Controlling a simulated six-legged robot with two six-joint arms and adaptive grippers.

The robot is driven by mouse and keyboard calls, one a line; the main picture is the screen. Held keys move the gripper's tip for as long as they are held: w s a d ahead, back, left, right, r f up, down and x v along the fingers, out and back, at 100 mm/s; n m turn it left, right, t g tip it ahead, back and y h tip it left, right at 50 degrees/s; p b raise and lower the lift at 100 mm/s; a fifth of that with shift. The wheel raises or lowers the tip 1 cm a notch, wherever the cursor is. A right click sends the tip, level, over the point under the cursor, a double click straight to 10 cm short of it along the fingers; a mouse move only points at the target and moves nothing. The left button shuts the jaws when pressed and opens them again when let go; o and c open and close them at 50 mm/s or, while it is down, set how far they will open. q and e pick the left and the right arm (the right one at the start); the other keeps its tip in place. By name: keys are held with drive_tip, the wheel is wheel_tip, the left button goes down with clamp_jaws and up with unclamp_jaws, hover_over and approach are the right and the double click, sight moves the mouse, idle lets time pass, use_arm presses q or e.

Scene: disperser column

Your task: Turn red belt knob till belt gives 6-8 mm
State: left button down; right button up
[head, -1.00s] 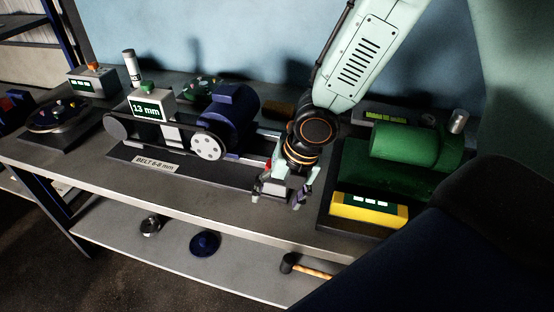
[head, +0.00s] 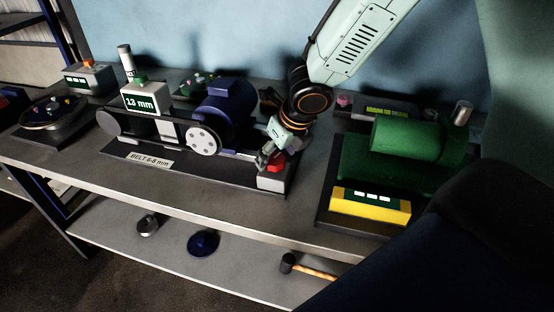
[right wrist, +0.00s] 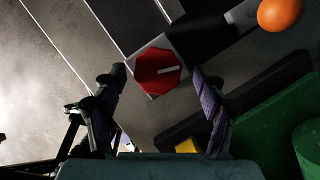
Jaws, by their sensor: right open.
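The red knob (head: 277,164) sits at the right end of the belt rig (head: 215,174), partly hidden by my right gripper (head: 267,157). In the right wrist view the knob (right wrist: 158,72) is a lobed red disc with a white pointer line. It appears between the open fingertips of my right gripper (right wrist: 159,80), a little beyond them. I cannot tell whether a finger touches it. The belt (head: 150,131) runs between two pulleys, left of the blue motor (head: 228,108). The display (head: 145,102) reads 13 mm. The label (head: 150,159) reads BELT 6-8 mm. My left gripper is not in view.
A green machine (head: 405,145) with a yellow display box (head: 370,206) stands to the right. A round device (head: 52,115) stands at the left. The bench front edge (head: 180,203) is clear. A hammer (head: 308,268) and round parts lie on the lower shelf.

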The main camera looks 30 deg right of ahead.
drive_tip(key=shift+a+f, duration=0.1)
drive_tip(key=shift+a, duration=0.15)
